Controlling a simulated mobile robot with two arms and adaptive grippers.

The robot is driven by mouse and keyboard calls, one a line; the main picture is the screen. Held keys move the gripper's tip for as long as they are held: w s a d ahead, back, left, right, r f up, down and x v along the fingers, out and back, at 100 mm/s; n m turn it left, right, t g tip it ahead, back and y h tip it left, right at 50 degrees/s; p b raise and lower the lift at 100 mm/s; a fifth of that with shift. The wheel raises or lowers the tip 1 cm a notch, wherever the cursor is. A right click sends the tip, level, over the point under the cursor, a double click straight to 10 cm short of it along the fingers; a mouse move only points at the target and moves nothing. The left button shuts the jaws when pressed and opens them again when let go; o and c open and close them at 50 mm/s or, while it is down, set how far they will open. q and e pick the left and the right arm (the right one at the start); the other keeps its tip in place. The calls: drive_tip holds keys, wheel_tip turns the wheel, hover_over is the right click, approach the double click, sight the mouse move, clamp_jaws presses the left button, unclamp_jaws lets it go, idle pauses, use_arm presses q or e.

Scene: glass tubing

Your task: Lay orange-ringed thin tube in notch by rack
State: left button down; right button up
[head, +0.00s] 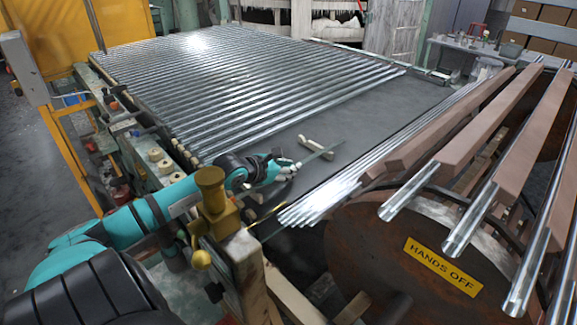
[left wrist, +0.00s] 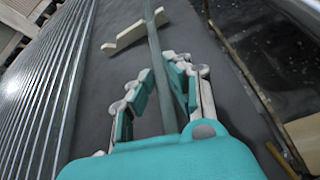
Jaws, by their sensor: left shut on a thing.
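My left gripper (head: 292,168) reaches in over the dark tabletop and is shut on a thin grey tube (head: 329,150). In the left wrist view the tube (left wrist: 153,42) runs between the fingers of my gripper (left wrist: 163,75) and on away from me. Its near end is hidden by the gripper, and I see no orange ring on the visible part. A pale notched block (head: 308,143) lies on the tabletop beyond the fingers. The tube crosses over its middle, also in the left wrist view (left wrist: 124,38); I cannot tell whether it touches the notch. My right gripper is not in view.
Many glass tubes (head: 250,85) lie in rows on the left. A bundle of tubes (head: 318,204) runs along the right edge, beside brown bars (head: 440,130) and a drum marked HANDS OFF (head: 380,255). A brass fitting (head: 212,195) stands near my arm. The tabletop (head: 400,98) between is mostly clear.

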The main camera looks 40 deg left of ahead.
use_arm(q)
drive_tip(key=shift+f, duration=0.15)
drive_tip(key=c, duration=1.3)
unclamp_jaws()
drive_tip(key=shift+r, duration=0.35)
drive_tip(key=shift+s+f, duration=0.1)
drive_tip(key=shift+s, duration=0.2)
drive_tip(key=v, duration=1.1)
drive_tip(key=shift+s, duration=0.2)
